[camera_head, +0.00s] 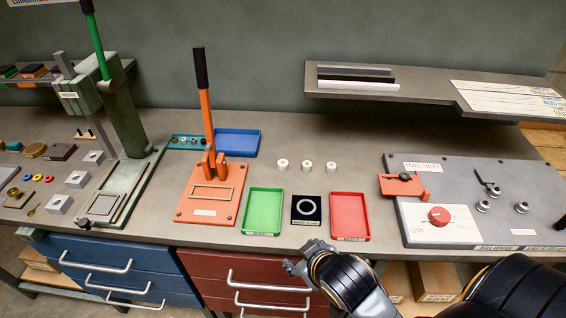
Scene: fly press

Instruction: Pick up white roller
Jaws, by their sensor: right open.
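Three small white rollers stand in a row on the grey bench: a left one (282,164), a middle one (307,166) and a right one (331,167). They are short cylinders with a dark spot on top, standing apart from each other behind the trays. My right gripper (291,266) is in front of the bench's front edge, before the red drawers, well short of the rollers. It is open and touches none of them. My left gripper is not in view.
An orange lever press (210,199) stands left, a grey panel (465,180) right. A shelf (430,88) overhangs the back right.

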